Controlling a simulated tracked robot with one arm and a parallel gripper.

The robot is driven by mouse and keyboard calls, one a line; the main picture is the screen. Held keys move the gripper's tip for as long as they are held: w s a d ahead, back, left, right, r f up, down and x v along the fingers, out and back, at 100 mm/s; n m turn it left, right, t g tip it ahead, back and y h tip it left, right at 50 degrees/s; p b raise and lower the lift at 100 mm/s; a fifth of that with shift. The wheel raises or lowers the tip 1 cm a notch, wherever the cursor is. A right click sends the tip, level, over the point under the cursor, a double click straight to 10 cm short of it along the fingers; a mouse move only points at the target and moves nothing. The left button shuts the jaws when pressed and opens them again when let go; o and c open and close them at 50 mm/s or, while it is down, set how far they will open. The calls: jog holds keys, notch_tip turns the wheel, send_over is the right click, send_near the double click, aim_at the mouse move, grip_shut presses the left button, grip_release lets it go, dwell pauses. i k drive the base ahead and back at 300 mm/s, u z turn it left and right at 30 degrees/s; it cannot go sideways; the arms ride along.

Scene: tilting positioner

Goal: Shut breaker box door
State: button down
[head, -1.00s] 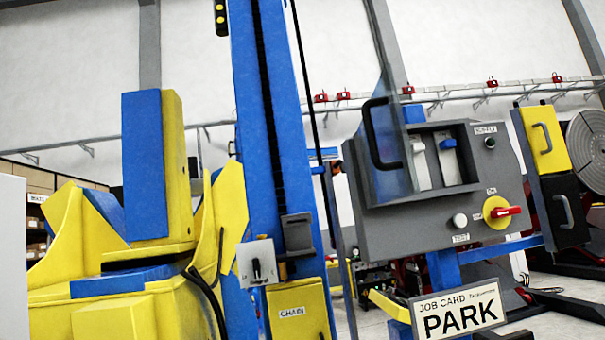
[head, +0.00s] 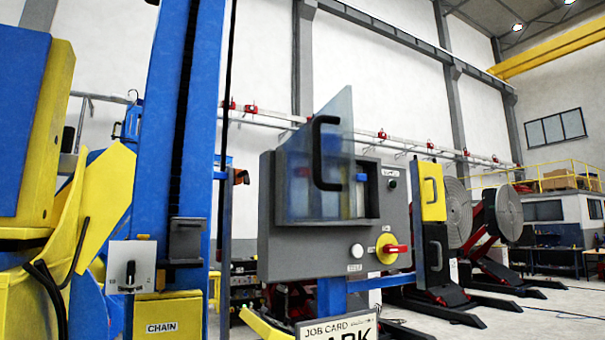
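The breaker box (head: 270,245) is a grey panel on a blue post, right of the middle in the head view. Its clear door (head: 334,110) stands open, swung out toward me, with a black handle (head: 318,155) on it. Through and beside the door I see the recess with its breakers, partly hidden behind the clear pane. My gripper does not show in the head view.
A red and yellow rotary switch (head: 392,249) and a white button (head: 357,250) sit below the recess. A JOB CARD sign (head: 338,329) hangs below. The blue column (head: 185,110) and yellow machine (head: 105,200) stand to the left. Red-based positioners stand at the right.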

aim_at(302, 202)
jog(key=u, duration=0.05)
jog(key=i, duration=1)
jog(key=z, duration=0.05)
